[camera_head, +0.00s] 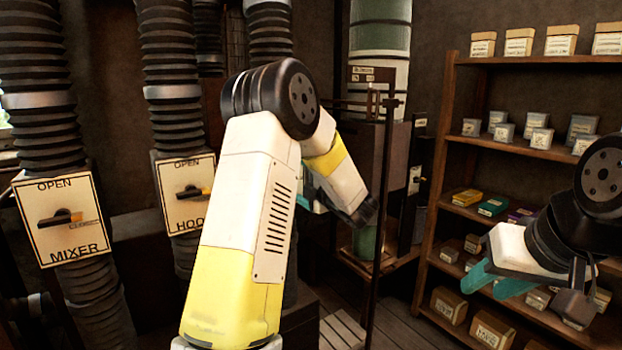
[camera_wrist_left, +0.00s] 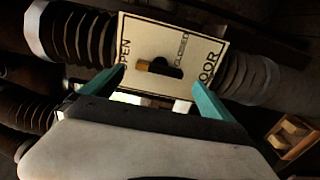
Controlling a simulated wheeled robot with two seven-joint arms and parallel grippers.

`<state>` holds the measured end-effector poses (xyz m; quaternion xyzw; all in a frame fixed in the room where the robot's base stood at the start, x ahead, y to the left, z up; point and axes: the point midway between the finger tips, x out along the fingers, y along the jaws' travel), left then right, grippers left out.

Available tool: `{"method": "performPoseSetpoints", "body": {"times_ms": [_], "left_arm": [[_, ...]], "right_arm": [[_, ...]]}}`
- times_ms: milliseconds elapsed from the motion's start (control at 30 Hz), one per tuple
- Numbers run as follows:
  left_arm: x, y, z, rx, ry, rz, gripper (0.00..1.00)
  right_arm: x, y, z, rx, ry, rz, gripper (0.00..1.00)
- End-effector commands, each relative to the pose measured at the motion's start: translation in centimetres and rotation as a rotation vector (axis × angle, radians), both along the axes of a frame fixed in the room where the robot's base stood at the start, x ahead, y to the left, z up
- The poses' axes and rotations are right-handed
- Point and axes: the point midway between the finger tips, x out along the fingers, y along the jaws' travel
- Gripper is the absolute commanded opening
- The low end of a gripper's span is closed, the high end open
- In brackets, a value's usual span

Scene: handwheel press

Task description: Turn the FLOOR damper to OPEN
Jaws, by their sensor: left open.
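The FLOOR damper plate (camera_wrist_left: 195,52) is in the left wrist view, turned sideways, with OPEN at its left, CLOSED at its top and the name at its right. Its black lever (camera_wrist_left: 170,69) has a yellowish tip that points left, toward OPEN. My left gripper (camera_wrist_left: 158,90) is open, its teal fingers spread either side of the lever, with no visible contact. In the head view my left arm hides the FLOOR plate and most of that gripper. My right gripper (camera_head: 497,281) is open and empty before the shelf, at the right.
The MIXER damper (camera_head: 60,218) and a second, partly hidden damper plate (camera_head: 187,190) stand at left on ribbed ducts, both levers pointing right. A shelf (camera_head: 445,160) with boxes stands at right. A thin dark post (camera_head: 378,235) stands between my arms.

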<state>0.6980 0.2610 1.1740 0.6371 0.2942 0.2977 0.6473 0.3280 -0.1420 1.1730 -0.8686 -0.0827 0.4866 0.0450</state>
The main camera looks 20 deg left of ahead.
Motion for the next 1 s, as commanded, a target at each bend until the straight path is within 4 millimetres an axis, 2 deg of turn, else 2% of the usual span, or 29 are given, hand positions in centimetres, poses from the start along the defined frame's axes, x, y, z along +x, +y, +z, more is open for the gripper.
{"method": "performPoseSetpoints", "body": {"times_ms": [100, 233, 667, 767, 867, 1000], "left_arm": [[-1.3, -1.7, 0.0, 0.000, 0.001, -0.003, 0.98], [-2.3, -2.7, 0.0, 0.000, 0.000, -0.002, 0.98], [-2.6, -3.2, 0.1, -0.001, 0.001, -0.007, 0.98], [-2.2, -3.5, 1.1, -0.005, 0.020, -0.064, 0.98], [-1.4, -4.7, 3.2, -0.002, 0.073, -0.209, 0.98], [-1.9, -8.3, 6.8, 0.077, 0.203, -0.511, 0.98]], "right_arm": [[0.0, 0.0, 0.0, 0.000, 0.000, 0.000, 0.36], [0.0, 0.0, 0.0, 0.000, 0.000, 0.000, 0.36], [0.0, 0.0, 0.0, 0.000, 0.000, 0.000, 0.36], [0.0, 0.0, 0.0, 0.000, 0.000, 0.000, 0.36], [0.0, 0.0, 0.0, 0.000, 0.000, 0.000, 0.36], [0.0, 0.0, 0.0, 0.000, 0.000, 0.000, 0.36]]}}
